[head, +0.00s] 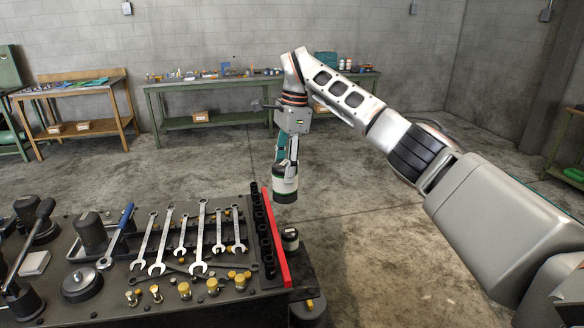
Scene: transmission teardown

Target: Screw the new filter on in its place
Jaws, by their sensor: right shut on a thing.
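My right gripper (287,158) points down from the wrist and is shut on a filter (285,186), a dark cylinder with a pale band. The gripper holds it upright in the air, just beyond the right end of the workbench. A second, similar dark cylinder with a pale top band (290,240) stands lower, beside the red strip at the bench's right end. There is a gap between the held filter and this cylinder. I cannot tell what it rests on, nor make out the filter's place. My left gripper is not in view.
On the workbench (225,290) lie several wrenches (201,240), yellow-topped fittings (184,289) and dark cylindrical parts (91,233). A red strip (275,240) with black sockets edges its right end. Green tables (215,85) stand at the back wall. The floor between is clear.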

